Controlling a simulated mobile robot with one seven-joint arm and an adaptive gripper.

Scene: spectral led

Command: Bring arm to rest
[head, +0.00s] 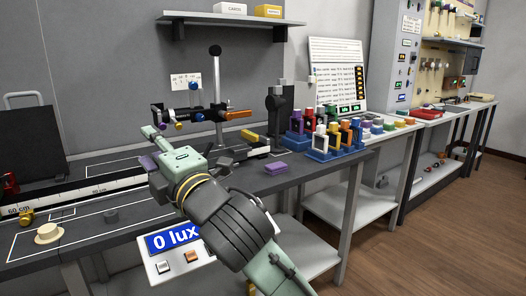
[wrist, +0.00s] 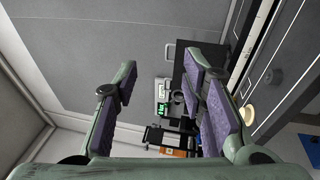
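My arm reaches up from the lower right of the head view, in front of the dark workbench (head: 105,212). My gripper (head: 149,146) is above the bench and points left. In the wrist view my gripper (wrist: 161,70) has its purple-padded fingers spread wide, with nothing held between them. The arm hides part of the bench and of the optical gear behind it.
A lux meter (head: 174,239) reading "0 lux" is just below my arm. A stand with a post (head: 215,90) rises close behind the gripper. Colored holders (head: 335,142) stand to the right. A beige round piece (head: 48,233) lies at left. Floor (head: 455,220) is clear at right.

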